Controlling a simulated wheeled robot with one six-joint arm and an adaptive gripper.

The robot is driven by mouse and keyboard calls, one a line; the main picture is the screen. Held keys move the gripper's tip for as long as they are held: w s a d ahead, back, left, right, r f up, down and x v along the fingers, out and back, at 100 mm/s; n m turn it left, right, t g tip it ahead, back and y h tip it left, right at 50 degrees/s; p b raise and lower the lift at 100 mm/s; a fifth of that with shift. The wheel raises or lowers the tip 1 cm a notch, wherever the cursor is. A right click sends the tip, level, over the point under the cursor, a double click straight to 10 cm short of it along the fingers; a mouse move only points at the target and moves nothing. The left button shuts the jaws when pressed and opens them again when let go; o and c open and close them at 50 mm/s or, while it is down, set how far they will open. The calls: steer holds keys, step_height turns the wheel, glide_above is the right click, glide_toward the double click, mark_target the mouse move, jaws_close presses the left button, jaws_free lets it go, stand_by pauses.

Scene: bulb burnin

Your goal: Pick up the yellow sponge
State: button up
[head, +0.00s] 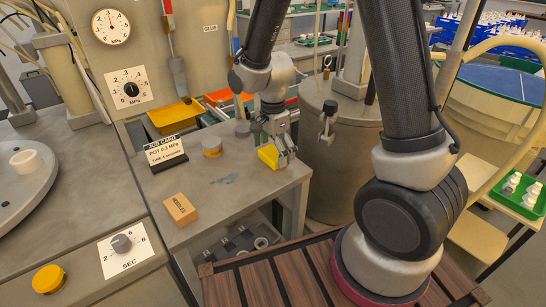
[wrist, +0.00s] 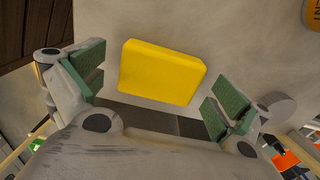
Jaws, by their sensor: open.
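The yellow sponge (head: 269,156) lies on the grey worktop near its right edge, in the head view. In the wrist view the sponge (wrist: 161,72) is a yellow block between and a little beyond my fingers. My gripper (head: 278,145) is just above and beside it, pointing down. In the wrist view my gripper (wrist: 155,85) is open, with one green-padded finger on each side of the sponge and a gap to both.
A yellow bin (head: 176,117) is behind. A large metal drum (head: 335,165) stands right of the worktop. The worktop's front middle is clear.

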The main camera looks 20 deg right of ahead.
mark_target(273, 153)
steer(key=shift+c, duration=0.2)
steer(key=c, duration=0.9)
steer(key=shift+c, duration=0.2)
step_height(273, 153, up, 10)
